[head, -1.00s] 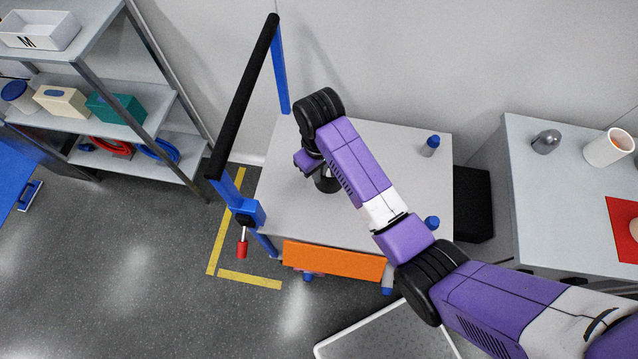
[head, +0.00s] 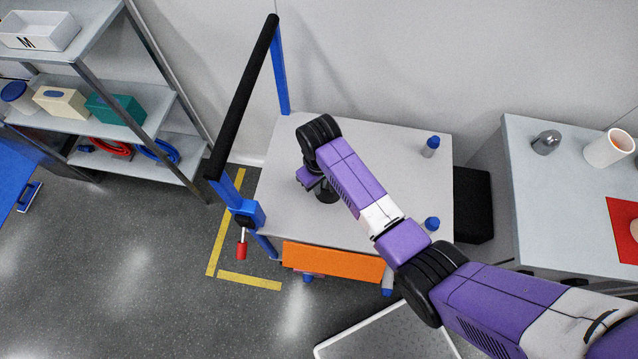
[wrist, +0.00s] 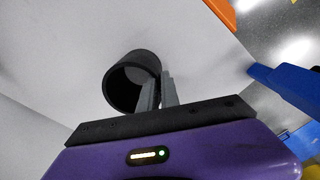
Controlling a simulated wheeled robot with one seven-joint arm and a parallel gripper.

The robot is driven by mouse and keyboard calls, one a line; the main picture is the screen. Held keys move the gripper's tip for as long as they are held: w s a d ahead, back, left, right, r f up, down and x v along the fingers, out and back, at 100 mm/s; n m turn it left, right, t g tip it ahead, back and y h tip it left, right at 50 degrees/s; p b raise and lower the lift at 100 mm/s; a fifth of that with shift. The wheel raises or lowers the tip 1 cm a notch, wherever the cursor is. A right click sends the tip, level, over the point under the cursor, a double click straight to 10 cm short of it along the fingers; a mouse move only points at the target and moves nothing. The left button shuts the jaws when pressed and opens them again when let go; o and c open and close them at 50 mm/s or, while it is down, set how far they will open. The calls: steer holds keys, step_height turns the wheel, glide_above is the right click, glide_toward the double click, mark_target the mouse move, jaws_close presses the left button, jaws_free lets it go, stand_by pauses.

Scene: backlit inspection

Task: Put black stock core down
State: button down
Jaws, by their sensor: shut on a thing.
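The black stock core (head: 327,193) is a short dark hollow tube. In the head view it shows partly under my wrist, over the left half of the grey cart top (head: 395,160). In the wrist view the core (wrist: 112,88) shows its open end toward the camera. My gripper (wrist: 159,82) is shut on the core's wall at its right side, one finger across the opening and the other outside. In the head view my fingers are hidden behind my wrist. I cannot tell whether the core touches the cart top.
An orange panel (head: 333,262) hangs at the front. A grey cabinet (head: 560,200) stands right. The cart top's middle right is clear.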

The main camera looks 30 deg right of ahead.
steer(key=c, duration=1.6)
jaws_free()
step_height(320, 180, up, 12)
steer(key=shift+r, duration=0.15)
